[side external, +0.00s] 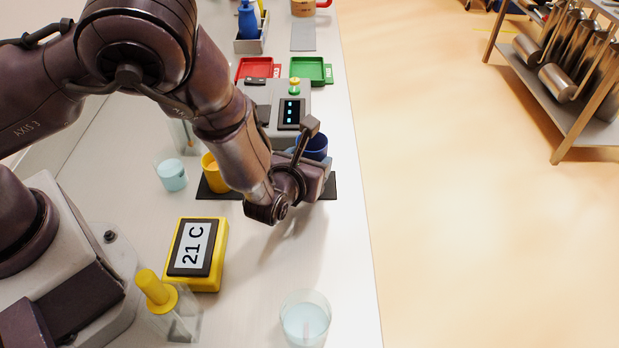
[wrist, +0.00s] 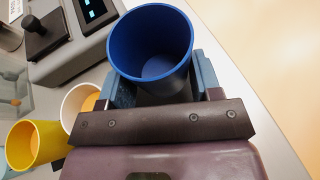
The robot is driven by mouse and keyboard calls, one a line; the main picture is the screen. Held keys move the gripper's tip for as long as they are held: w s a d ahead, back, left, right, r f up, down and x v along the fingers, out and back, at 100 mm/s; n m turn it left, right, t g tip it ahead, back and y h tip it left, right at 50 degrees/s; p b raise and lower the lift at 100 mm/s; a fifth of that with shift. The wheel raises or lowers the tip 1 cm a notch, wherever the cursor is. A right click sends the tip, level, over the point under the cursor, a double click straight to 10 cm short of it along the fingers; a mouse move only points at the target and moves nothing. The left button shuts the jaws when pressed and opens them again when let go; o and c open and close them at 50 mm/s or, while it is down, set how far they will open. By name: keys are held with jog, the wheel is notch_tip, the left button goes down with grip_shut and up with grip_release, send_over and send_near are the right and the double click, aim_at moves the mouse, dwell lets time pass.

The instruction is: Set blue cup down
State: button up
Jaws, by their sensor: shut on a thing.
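The blue cup (wrist: 151,45) is upright between the two fingers of my gripper (wrist: 160,82) in the wrist view. Its inside looks empty. In the side external view the blue cup (side external: 314,147) shows behind my gripper (side external: 318,165), near the right end of a dark mat (side external: 330,188). My gripper is shut on the cup. My wrist hides the cup's base, so I cannot tell whether it touches the mat.
A yellow cup (side external: 214,172) stands on the mat's left part, with a white cup (wrist: 82,103) beside it. The grey machine (side external: 292,97) stands just behind. A beaker (side external: 171,175) and a yellow thermometer box (side external: 197,254) are left and in front. The table edge is close on the right.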

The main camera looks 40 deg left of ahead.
jog(key=shift+f, duration=2.1)
jog(key=shift+f, duration=0.2)
jog(key=o, duration=1)
jog(key=shift+c, duration=0.2)
jog(key=shift+r, duration=0.15)
